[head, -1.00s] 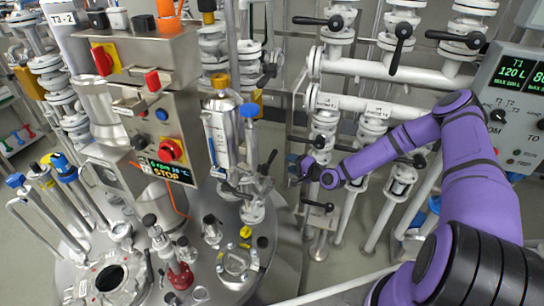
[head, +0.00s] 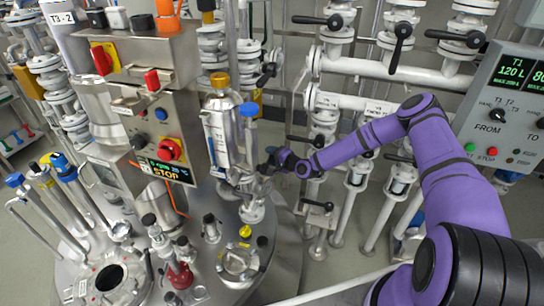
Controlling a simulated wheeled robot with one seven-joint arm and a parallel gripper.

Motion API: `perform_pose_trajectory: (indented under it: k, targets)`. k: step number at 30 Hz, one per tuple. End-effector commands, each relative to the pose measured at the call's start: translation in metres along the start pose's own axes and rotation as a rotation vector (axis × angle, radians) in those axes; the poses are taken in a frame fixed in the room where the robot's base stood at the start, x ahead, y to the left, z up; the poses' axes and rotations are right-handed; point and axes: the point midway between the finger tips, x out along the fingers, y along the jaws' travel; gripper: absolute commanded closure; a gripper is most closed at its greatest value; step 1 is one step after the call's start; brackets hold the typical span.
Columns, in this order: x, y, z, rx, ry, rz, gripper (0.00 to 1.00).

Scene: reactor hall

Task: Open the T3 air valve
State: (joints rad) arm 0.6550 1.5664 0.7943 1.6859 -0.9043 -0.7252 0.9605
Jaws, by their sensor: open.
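My gripper (head: 268,164) is at the end of my purple arm, right of the steel reactor's top fittings. It is small and dark here, and its jaws are hard to make out. Just left of it stands a pipe with a blue cap (head: 249,110) and white flanges (head: 252,211) at its foot. A black lever beside this pipe is mostly covered by my gripper; I cannot tell whether they touch. No label for the T3 air valve is readable, so I cannot tell which valve it is.
A steel control box (head: 150,100) with a red knob (head: 170,149) and a STOP display stands on the left. White pipes with black levers (head: 318,20) fill the back. A grey panel (head: 505,105) is at the right. An open round port (head: 106,281) is in the reactor lid.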

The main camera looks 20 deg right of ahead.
Motion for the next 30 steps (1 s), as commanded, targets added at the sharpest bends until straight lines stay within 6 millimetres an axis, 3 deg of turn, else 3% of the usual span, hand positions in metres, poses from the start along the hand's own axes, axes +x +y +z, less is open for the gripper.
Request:
perform_pose_trajectory:
  k: [3, 9, 10, 20, 30]
  targets:
    - [0.0, 0.0, 0.0, 0.0, 0.0, 0.0, 0.51]
    - [0.0, 0.0, 0.0, 0.0, 0.0, 0.0, 0.96]
    - [0.0, 0.0, 0.0, 0.0, 0.0, 0.0, 1.0]
    - [-0.001, -0.002, 0.0, -0.024, 0.005, -0.009, 1.0]
    - [-0.005, -0.02, 0.0, -0.208, 0.044, -0.086, 1.0]
